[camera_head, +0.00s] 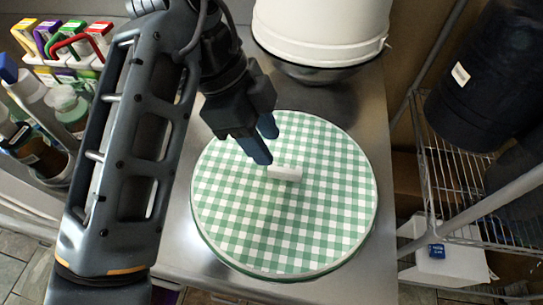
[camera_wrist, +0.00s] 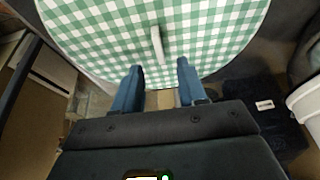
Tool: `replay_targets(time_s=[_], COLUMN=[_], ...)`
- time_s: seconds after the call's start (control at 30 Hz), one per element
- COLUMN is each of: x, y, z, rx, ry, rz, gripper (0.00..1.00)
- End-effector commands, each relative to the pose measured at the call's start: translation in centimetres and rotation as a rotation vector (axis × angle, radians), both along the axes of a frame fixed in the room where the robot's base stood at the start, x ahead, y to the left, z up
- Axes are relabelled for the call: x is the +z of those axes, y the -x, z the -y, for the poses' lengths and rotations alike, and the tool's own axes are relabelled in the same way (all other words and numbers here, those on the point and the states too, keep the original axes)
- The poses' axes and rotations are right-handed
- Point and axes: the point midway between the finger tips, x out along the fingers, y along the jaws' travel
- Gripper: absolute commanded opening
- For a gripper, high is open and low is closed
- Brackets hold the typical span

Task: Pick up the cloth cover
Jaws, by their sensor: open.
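The cloth cover (camera_head: 300,225) is a round green-and-white checked disc lying flat on the steel counter, with a small white bar handle (camera_head: 285,173) at its middle. It also shows in the wrist view (camera_wrist: 205,30), with the handle (camera_wrist: 157,45) ahead of the fingers. My gripper (camera_head: 265,142) is over the far left part of the cover, close to the handle. In the wrist view my gripper (camera_wrist: 160,85) is open, with its two blue fingers apart and nothing between them. Whether the fingertips touch the cloth is unclear. What lies under the cover is mostly hidden.
At left are bottles (camera_head: 70,110) and colored packets (camera_head: 65,38). At right, a wire rack (camera_head: 465,200) holds a dark container (camera_head: 490,85). A strip of counter behind the cover is bare.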

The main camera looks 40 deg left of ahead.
Motion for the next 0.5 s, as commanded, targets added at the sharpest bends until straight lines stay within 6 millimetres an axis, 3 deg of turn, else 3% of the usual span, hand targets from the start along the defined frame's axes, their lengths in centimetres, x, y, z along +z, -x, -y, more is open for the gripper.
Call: replay_targets(time_s=[0.5], x=[-5.4], y=[-1.1], z=[2.4], rx=[0.000], ry=[0.003], rz=[-0.001], gripper=[0.41])
